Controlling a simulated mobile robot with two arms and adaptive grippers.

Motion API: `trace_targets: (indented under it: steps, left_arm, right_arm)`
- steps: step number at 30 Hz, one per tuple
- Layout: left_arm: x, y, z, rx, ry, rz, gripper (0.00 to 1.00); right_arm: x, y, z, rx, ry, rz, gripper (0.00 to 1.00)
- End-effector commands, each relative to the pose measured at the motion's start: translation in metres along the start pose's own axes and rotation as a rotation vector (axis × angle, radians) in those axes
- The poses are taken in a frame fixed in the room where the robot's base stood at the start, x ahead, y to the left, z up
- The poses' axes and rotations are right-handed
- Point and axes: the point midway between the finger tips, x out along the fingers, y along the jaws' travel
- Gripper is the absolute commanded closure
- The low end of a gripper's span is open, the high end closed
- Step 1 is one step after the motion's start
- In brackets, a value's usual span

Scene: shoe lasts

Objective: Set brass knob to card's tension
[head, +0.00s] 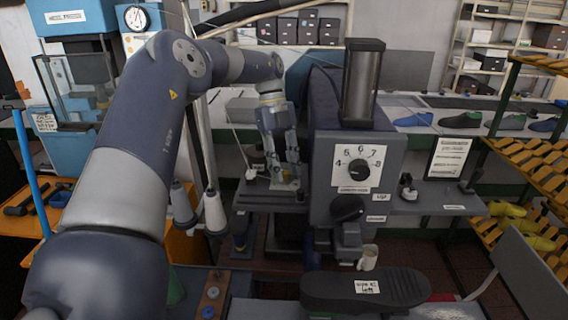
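The grey machine (325,160) stands in the middle. On its front is a white dial plate (374,157) numbered about 4 to 8, with a dark round knob (358,171) at its centre; its pointer setting is too small to read. No knob there looks clearly brass. A white printed card (450,157) stands to the right; its text is unreadable. My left gripper (285,178) points down over the small shelf left of the machine, apart from the dial. A small yellowish patch shows at its fingertips; I cannot tell what it is or whether they grip. My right gripper is out of view.
A black sole-shaped piece (365,289) with a label lies in front. White thread cones (215,212) stand at the left. A right-hand shelf (430,202) carries a small fitting (407,187). Shoes (460,120) line the back conveyor; a yellow rack is at far right.

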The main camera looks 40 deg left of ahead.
Motion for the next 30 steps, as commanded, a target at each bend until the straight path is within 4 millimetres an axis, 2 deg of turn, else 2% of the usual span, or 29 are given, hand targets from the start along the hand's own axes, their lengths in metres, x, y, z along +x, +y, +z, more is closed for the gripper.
trace_targets:
  steps: [5,12,18,30]
  left_arm:
    - [-0.01,0.0,0.001,-0.001,-0.001,-0.001,0.71]
    - [-0.044,-0.001,0.001,-0.001,-0.003,-0.002,0.71]
    - [-0.063,-0.001,0.002,-0.001,-0.003,-0.001,0.71]
    - [-0.075,0.0,0.0,0.001,-0.001,-0.001,0.71]
  right_arm:
    - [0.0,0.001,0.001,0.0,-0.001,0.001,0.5]
    - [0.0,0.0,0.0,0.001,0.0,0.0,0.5]
    - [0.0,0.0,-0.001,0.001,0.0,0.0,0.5]
    - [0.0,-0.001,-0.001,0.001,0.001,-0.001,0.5]
